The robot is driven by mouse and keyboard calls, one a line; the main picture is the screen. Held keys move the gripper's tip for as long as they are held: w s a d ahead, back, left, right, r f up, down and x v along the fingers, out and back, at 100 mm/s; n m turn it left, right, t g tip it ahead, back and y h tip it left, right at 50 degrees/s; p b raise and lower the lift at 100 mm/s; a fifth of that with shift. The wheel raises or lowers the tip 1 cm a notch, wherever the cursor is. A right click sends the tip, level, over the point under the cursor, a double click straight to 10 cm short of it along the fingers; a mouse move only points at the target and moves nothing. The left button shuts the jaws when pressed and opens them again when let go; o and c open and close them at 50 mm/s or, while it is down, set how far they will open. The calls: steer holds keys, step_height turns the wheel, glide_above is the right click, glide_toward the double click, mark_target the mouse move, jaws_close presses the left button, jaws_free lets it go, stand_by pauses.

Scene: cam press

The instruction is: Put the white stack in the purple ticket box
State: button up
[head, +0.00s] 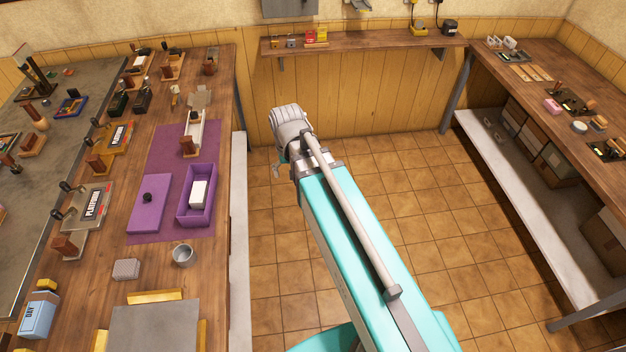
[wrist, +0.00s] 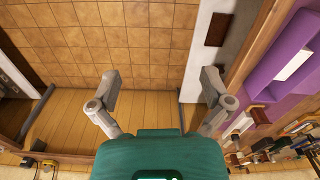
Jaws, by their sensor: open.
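The white stack (head: 198,193) is a white block standing inside the open purple box (head: 182,218) on the left workbench. Its top shows; its base is hidden by the box walls. The stack also shows at the right edge of the wrist view (wrist: 294,63), with the purple box (wrist: 290,40) around it. A flat purple lid (head: 143,214) with a black knob lies just left of the box. My gripper (wrist: 160,82) is open and empty, over the floor beside the bench. In the head view my arm hides most of it.
A purple mat (head: 213,165) lies under the box. A white holder (head: 194,129) with a brown block stands behind it; a metal cup (head: 182,255) and grey block (head: 126,269) are in front. Floor (head: 400,190) between the benches is clear. A shelf (head: 380,42) runs along the back wall.

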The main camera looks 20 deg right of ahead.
steer(key=s+d, duration=0.5)
steer(key=shift+n, duration=0.3)
